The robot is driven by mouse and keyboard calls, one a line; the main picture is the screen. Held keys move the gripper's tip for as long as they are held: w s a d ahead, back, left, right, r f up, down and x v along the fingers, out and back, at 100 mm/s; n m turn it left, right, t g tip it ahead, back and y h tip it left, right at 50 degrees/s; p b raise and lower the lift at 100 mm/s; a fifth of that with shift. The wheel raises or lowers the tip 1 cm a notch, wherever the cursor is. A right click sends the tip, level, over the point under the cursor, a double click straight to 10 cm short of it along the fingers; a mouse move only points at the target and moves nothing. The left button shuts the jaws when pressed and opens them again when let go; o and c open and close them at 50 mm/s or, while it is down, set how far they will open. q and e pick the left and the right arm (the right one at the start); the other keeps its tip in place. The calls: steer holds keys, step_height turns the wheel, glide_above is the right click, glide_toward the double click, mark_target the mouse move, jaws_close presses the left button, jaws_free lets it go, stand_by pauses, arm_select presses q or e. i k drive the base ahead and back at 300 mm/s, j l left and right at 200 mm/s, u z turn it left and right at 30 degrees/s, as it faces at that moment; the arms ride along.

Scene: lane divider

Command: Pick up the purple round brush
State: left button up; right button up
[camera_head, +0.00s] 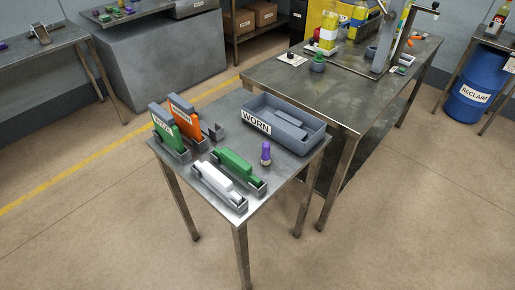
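The purple round brush (266,152) stands upright on the small metal table (289,165), near its right side. Its upper part is purple and its lower end looks paler. It stands just in front of the grey bin labelled WORN (318,136) and to the right of a green block-shaped item (235,162). Nothing touches its top. Neither of my grippers shows in the head view.
A white item (217,180) lies in a holder at the table's front. Green (162,124) and orange (183,112) labelled pieces stand at the left. A larger workbench (345,105) adjoins behind right. Floor in front (340,255) is clear.

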mark_target(266, 160)
steer(key=u, duration=3.45)
steer(key=z, duration=3.45)
steer(key=u, duration=0.4)
steer(key=i+l+u, duration=0.2)
steer(key=l+u, duration=0.2)
steer(key=i+l+u, duration=0.1)
steer(key=l+u, duration=0.35)
steer(key=l, duration=0.2)
steer(key=l+u, duration=0.4)
steer(key=l, duration=0.2)
